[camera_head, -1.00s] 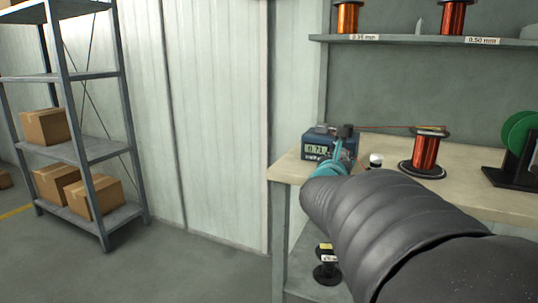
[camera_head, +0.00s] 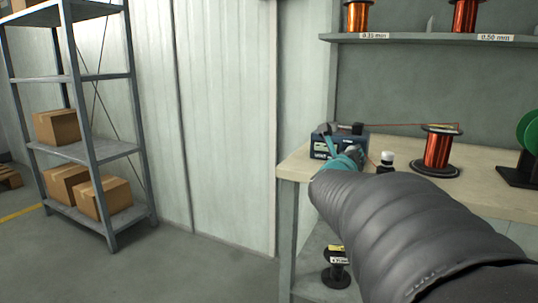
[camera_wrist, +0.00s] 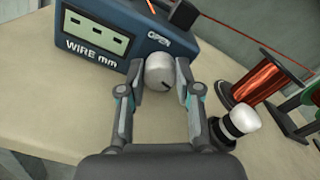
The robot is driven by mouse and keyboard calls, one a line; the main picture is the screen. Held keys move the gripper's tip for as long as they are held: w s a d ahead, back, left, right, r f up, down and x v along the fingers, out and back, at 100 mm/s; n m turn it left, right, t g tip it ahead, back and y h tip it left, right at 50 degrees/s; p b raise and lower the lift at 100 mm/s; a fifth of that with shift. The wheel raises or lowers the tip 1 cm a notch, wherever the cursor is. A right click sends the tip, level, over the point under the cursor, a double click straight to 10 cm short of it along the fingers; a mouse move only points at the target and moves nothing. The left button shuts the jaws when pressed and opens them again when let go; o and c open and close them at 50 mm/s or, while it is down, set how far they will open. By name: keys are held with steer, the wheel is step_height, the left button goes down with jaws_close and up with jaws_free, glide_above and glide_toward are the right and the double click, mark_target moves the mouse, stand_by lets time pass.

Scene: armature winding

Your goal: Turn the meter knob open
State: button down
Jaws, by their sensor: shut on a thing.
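The blue meter (camera_wrist: 128,50) fills the upper left of the wrist view, with a "WIRE mm" label and a display showing only dashes. It also stands at the bench's left end in the head view (camera_head: 320,146). Its pale round knob (camera_wrist: 159,70) sits on the front under the word "OPEN", with a dark mark toward its lower right. My gripper (camera_wrist: 160,76) is shut on the knob, one finger on each side. In the head view my gripper (camera_head: 348,158) is at the meter's front and the knob is hidden.
A copper spool (camera_head: 437,150) stands right of the meter, with a thin wire (camera_head: 405,125) between them. A white-capped bottle (camera_wrist: 240,120) stands close to my right finger. A green spool (camera_head: 528,130) is farther right. A shelf (camera_head: 430,40) holds more spools above.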

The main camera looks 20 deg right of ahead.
steer(key=n, duration=0.3)
steer(key=shift+n, duration=0.4)
steer(key=n+p, duration=0.1)
steer(key=n, duration=0.3)
steer(key=shift+w+r, duration=0.1)
steer(key=n+p, duration=0.1)
steer(key=n, duration=0.3)
steer(key=shift+p, duration=0.35)
steer(key=n+p, duration=0.2)
steer(key=n, duration=0.2)
steer(key=n+p, duration=0.2)
steer(key=n, duration=0.4)
steer(key=shift+n+p, duration=0.3)
steer(key=shift+n, duration=0.1)
steer(key=n+p, duration=0.1)
steer(key=n, duration=0.4)
steer(key=shift+n+h, duration=0.3)
steer(key=shift+n, duration=0.1)
